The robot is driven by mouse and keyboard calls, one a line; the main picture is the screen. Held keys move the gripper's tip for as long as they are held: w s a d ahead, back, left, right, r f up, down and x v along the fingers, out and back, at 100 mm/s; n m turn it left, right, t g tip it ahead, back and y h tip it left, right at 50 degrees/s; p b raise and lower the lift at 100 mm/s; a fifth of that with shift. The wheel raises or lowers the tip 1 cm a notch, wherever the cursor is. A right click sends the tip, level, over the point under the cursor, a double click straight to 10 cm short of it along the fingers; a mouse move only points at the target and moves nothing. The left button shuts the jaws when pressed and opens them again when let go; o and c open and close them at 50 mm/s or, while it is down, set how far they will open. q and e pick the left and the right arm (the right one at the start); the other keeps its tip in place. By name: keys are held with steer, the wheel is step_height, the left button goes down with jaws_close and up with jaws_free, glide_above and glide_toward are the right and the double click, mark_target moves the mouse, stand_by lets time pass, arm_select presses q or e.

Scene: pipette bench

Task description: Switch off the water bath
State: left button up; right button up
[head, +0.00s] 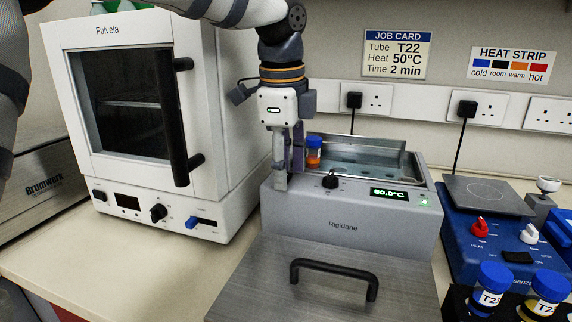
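The water bath (345,222) is a grey box on the bench, right of centre, with its top open. Its front panel has a lit green display (389,194) reading 50.0°C, a black knob (330,181) and a small green light (424,203). My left gripper (286,178) points down at the bath's left front edge, beside the tube and left of the knob. Its fingers overlap in this view, so I cannot tell how far apart they are. My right gripper is out of view.
A metal lid (245,290) with a black handle lies in front of the bath. A white oven (225,100) stands at left. At right are a blue hotplate stirrer (462,225) and blue-capped tubes (494,277) in a dark rack. Plugs and cables hang behind.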

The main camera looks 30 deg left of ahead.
arm_select(q)
steer(key=c, duration=0.7)
steer(key=shift+w+f+g, duration=0.15)
steer(key=shift+w+g, duration=0.1)
steer(key=shift+g, duration=0.25)
steer(key=shift+s, duration=0.1)
steer(key=o, duration=1.2)
steer(key=shift+r, duration=0.2)
step_height(320, 180, up, 12)
steer(key=shift+f, duration=0.1)
